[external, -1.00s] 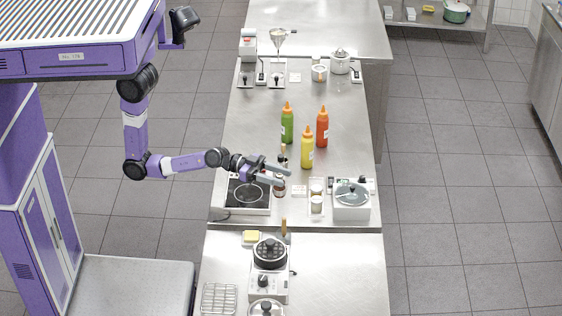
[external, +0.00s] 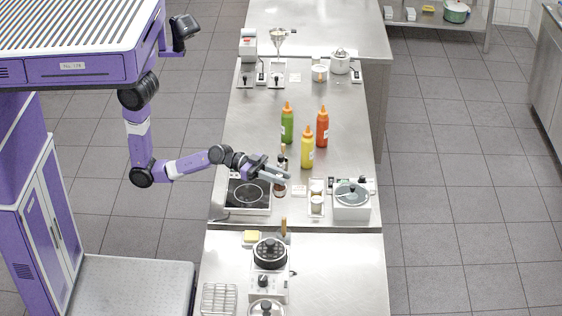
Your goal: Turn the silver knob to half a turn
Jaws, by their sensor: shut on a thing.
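My gripper (external: 284,174) reaches over the counter from the left, above the right side of the black hob (external: 238,194). Its fingers are shut on a small dark-and-brown upright item (external: 280,190), part of which shows below the fingers. The fingers hide the item's middle, and the exact grip is too small to make out. I cannot pick out the silver knob for certain at this size.
Green (external: 287,125), yellow (external: 307,150) and red (external: 322,128) bottles stand behind my gripper. A pot-like appliance (external: 352,205) and small jars (external: 317,204) stand to its right. The rear middle counter is mostly clear.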

